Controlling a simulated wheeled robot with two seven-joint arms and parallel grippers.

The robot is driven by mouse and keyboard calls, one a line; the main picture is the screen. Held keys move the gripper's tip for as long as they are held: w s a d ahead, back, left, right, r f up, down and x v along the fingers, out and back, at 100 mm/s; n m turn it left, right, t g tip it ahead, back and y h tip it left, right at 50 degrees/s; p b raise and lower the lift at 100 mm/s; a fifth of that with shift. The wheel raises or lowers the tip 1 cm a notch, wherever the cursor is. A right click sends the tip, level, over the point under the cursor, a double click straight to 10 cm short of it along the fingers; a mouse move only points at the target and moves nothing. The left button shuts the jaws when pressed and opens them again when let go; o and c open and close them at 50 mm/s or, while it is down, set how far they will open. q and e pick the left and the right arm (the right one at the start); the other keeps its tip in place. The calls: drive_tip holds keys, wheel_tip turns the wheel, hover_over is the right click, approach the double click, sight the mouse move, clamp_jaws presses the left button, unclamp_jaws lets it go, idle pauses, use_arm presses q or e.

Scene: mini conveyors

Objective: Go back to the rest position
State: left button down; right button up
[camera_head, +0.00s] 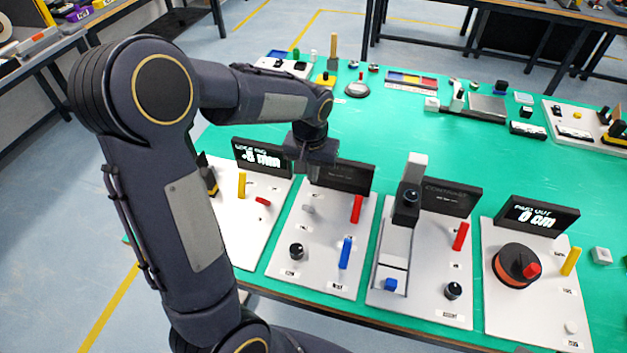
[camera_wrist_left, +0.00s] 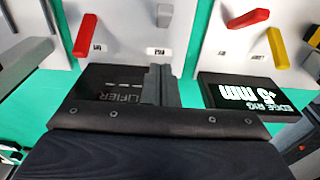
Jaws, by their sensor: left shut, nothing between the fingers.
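My left arm comes in from the left in the head view and bends over the table. My left gripper (camera_head: 312,178) points down, shut and empty, in front of the dark display of the second panel. In the left wrist view the shut fingers (camera_wrist_left: 165,75) show above that panel's display (camera_wrist_left: 112,85), with nothing between them. I cannot tell how far they are from the display. My right gripper is in neither view.
Grey panels with levers, knobs and displays line the near edge of the green table (camera_head: 420,150). A red lever (camera_head: 356,208) and a blue lever (camera_head: 345,252) stand on the second panel. The "EDGE RIG" display (camera_wrist_left: 250,97) is close by. Small items fill the far side.

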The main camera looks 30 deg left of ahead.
use_arm(q)
wheel_tip(320, 180, up, 6)
drive_tip(key=s, duration=0.2)
drive_tip(key=s+d+t+h, duration=0.2)
drive_tip(key=s+d, duration=0.1)
drive_tip(key=s, duration=0.7)
drive_tip(key=s+d+r+m+t+h, duration=0.1)
drive_tip(key=s+d, duration=0.3)
drive_tip(key=s, duration=0.5)
drive_tip(key=shift+s+d+r+t+h, duration=0.2)
drive_tip(key=shift+s+t+h, duration=0.25)
drive_tip(key=shift+t, duration=0.35)
drive_tip(key=shift+w, duration=0.1)
